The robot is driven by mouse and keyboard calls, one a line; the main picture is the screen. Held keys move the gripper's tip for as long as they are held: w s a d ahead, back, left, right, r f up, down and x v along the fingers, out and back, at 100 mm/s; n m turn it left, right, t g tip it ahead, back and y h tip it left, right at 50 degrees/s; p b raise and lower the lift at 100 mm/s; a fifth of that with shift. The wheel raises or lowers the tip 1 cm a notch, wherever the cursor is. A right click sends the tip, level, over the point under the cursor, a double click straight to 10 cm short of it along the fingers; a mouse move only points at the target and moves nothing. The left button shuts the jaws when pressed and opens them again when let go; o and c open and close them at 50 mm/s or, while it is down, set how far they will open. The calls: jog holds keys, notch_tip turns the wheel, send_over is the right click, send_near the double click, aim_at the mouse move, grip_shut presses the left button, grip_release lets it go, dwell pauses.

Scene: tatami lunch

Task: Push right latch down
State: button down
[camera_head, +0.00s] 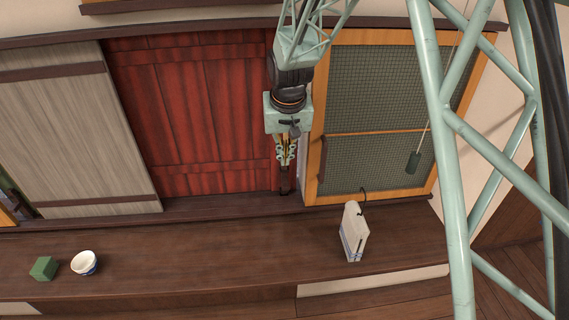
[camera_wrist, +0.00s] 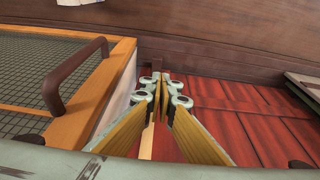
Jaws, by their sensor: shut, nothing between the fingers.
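My gripper (camera_head: 284,163) hangs, fingers down, in front of the right edge of the red panelled door (camera_head: 200,115). It is shut and empty, with its fingertips together. In the wrist view my gripper (camera_wrist: 163,84) points at the dark wood at the end of the red door (camera_wrist: 235,110). A small dark piece (camera_head: 284,182) shows just below the fingertips in the head view; I cannot tell if it is the right latch or if the fingers touch it. No latch shows clearly in the wrist view, and the fingers hide part of that spot.
A mesh door (camera_head: 375,100) with an orange frame and dark handle (camera_wrist: 75,75) stands right of my gripper. A white carton-like object (camera_head: 353,232) stands on the wooden ledge (camera_head: 220,245). A bowl (camera_head: 84,263) and green cube (camera_head: 43,268) sit far left. The ledge's middle is clear.

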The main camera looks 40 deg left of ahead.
send_over(284, 188)
jog(key=f, duration=1)
jog(key=shift+s+d+f, duration=0.15)
jog(key=shift+s+f, duration=0.05)
jog(key=shift+f, duration=1.25)
jog(key=shift+f, duration=0.15)
jog(key=shift+f+b, duration=1.1)
jog(key=shift+f, duration=0.7)
jog(key=shift+r, duration=0.2)
jog(key=shift+r, duration=0.5)
jog(key=p+v, duration=0.1)
jog(key=v, duration=1.1)
jog(key=shift+w+a+r, duration=0.2)
jog(key=shift+a+r, duration=0.05)
jog(key=shift+r, duration=0.15)
